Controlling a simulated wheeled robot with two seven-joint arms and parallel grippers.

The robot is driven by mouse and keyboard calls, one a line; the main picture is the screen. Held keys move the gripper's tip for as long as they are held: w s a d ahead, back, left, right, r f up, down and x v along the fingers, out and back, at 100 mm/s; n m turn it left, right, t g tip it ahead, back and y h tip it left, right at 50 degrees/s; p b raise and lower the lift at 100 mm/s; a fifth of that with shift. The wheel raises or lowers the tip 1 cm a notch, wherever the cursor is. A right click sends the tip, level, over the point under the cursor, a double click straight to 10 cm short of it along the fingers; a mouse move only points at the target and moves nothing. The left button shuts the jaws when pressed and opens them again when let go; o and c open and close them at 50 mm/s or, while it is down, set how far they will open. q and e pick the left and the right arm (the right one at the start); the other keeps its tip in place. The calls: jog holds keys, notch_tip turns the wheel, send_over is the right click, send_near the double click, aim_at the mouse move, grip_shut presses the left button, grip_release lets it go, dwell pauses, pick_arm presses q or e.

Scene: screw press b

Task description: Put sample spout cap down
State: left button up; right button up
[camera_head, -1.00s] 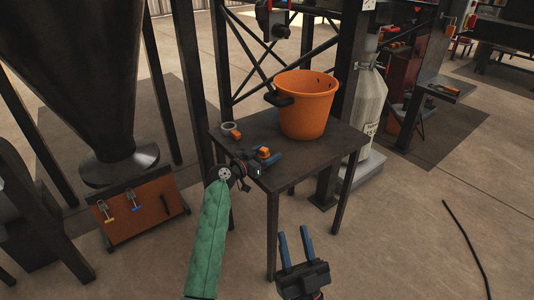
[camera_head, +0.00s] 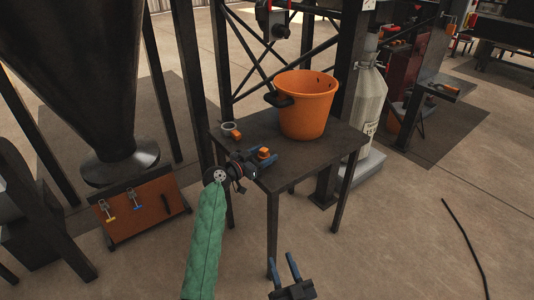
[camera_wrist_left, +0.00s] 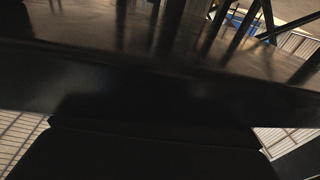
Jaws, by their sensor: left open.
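A small orange piece (camera_head: 264,153), which may be the sample spout cap, is at the near left part of the dark table (camera_head: 318,160). My left gripper (camera_head: 260,165) is right at it, open, with blue fingers low over the tabletop. I cannot tell whether the fingers touch the piece. The left wrist view is mostly dark and shows a dark surface (camera_wrist_left: 150,85), but no cap can be made out. My right gripper (camera_head: 281,268) is open and empty, low in front of the table.
An orange bucket (camera_head: 305,105) with a dark handle stands on the table. A grey ring (camera_head: 228,127) and another small orange piece (camera_head: 237,135) lie at the left back edge. A board with hanging tools (camera_head: 140,208) stands left. The table's near right part is clear.

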pick_arm(q)
jog(key=v, duration=1)
jog(key=shift+r, duration=0.15)
pick_arm(e)
jog(key=shift+r, duration=0.5)
pick_arm(q)
jog(key=shift+s, duration=0.1)
pick_arm(e)
jog(key=shift+f, duration=0.1)
